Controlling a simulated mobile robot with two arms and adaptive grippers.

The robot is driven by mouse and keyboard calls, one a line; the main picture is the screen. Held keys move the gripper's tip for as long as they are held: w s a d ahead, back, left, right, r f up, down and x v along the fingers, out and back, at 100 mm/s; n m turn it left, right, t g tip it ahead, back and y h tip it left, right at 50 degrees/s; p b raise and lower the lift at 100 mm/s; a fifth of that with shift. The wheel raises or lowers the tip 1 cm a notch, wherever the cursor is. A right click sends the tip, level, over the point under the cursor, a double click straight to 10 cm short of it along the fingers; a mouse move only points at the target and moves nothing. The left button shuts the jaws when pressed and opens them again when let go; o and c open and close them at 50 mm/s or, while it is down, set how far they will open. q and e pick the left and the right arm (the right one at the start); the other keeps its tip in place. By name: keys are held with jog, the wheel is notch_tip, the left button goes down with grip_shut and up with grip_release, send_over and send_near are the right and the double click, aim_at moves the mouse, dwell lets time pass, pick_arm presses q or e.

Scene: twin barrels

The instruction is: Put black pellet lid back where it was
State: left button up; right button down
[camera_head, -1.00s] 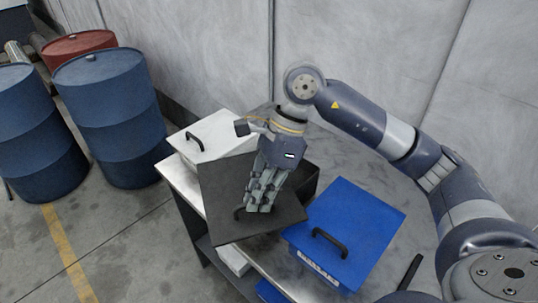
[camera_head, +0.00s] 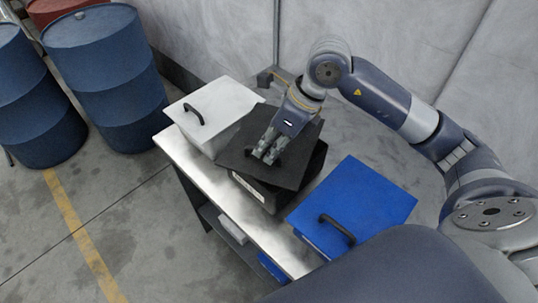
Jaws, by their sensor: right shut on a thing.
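The black lid (camera_head: 240,154) is a flat dark square with a handle on top. My right gripper (camera_head: 268,156) is shut on the lid's handle, which its fingers mostly hide. The lid lies over the open-topped area of the black bin (camera_head: 262,194), set toward the bin's far left. The bin's front wall and a dark strip on its right side show beyond the lid. I cannot tell whether the lid touches the rim. My left gripper is not in view.
A white lidded bin (camera_head: 222,112) stands close on the left, its lid near the black lid's edge. A blue lidded bin (camera_head: 365,200) stands on the right. All are on a metal table (camera_head: 200,170). Blue barrels (camera_head: 107,70) stand at left.

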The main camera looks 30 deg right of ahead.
notch_tip(320, 180, down, 4)
jog(key=shift+r+p, duration=0.1)
jog(key=shift+p, duration=0.3)
jog(key=c, duration=1.7)
grip_release()
jog(key=shift+d+r, duration=0.1)
jog(key=shift+r, duration=0.05)
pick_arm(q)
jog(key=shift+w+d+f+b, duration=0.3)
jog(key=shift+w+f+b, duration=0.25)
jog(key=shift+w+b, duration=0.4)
pick_arm(e)
jog(key=v, duration=1.1)
jog(key=shift+r, duration=0.15)
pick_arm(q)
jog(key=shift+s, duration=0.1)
pick_arm(e)
jog(key=shift+s, duration=0.1)
